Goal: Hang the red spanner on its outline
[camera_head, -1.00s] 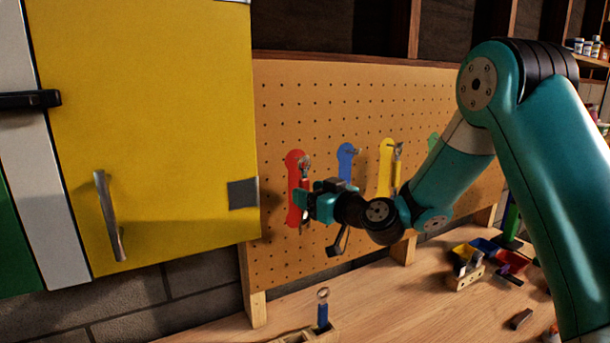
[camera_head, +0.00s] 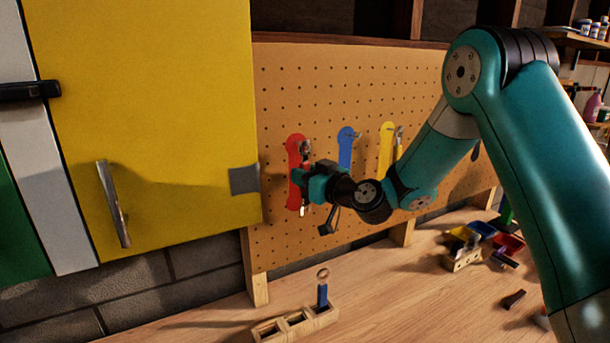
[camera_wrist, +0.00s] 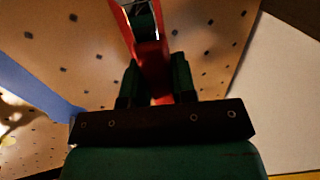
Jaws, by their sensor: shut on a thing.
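The red spanner (camera_head: 305,149) is upright in my gripper (camera_head: 302,181), in front of the pegboard. Its metal head is close to the upper right part of the red outline (camera_head: 293,147). My gripper covers most of its handle and part of the outline. In the wrist view, the fingers of my gripper (camera_wrist: 154,83) are shut on the red handle (camera_wrist: 151,55), with the red outline behind. I cannot tell whether the spanner touches the board or sits on a peg.
The blue outline (camera_head: 345,147) is bare, with a peg. A spanner (camera_head: 397,142) hangs by the yellow outline (camera_head: 385,150). A yellow cabinet (camera_head: 150,90) stands close on the left. Below, a wooden rack (camera_head: 297,323) holds a blue-handled spanner (camera_head: 322,293). Coloured bins (camera_head: 482,229) stand at right.

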